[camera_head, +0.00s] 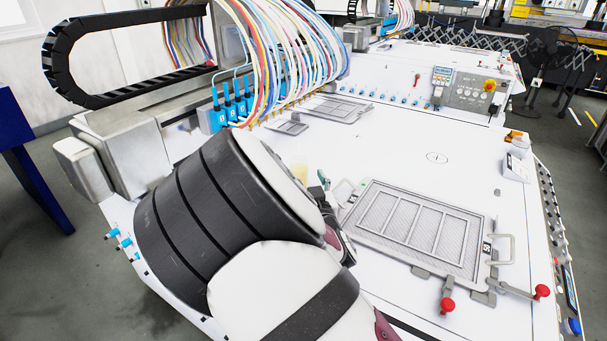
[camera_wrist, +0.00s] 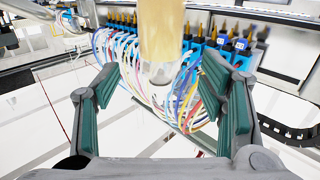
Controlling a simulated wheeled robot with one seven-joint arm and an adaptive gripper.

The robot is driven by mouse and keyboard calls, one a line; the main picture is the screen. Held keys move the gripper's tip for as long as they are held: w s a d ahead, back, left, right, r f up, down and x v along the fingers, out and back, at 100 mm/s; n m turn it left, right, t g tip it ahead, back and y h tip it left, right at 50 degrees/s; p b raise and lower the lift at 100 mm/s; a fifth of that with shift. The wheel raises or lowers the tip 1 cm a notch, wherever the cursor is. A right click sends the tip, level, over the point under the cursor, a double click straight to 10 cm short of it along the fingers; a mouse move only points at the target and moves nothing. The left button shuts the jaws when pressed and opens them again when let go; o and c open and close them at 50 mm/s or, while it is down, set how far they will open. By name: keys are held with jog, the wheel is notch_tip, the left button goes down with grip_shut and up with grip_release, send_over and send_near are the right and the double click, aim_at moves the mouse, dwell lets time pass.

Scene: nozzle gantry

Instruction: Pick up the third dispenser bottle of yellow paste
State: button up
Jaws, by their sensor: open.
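A pale yellow, cylindrical bottle (camera_wrist: 161,32) with a whitish narrower end stands out at the top middle of the wrist view; its far end is cut off by the frame edge. My gripper (camera_wrist: 160,76) is open, with a green-padded finger on each side of the bottle's whitish end. A gap shows on both sides, and neither finger visibly touches it. I cannot tell how deep the bottle sits between the fingers. In the head view, a small pale yellow patch (camera_head: 300,174) shows just behind my arm, which hides my gripper and most of that spot.
Numbered blue valves (camera_head: 231,113) with many coloured hoses (camera_head: 285,40) stand behind my arm; the hoses also hang behind the bottle in the wrist view (camera_wrist: 185,100). A framed mesh panel (camera_head: 415,232) with red knobs lies at right. The white tabletop (camera_head: 400,135) is mostly clear.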

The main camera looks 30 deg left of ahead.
aim_at(301, 170)
jog(key=x, duration=0.6)
jog(key=c, duration=1.3)
jog(key=shift+c, duration=0.7)
jog(key=shift+r, duration=0.25)
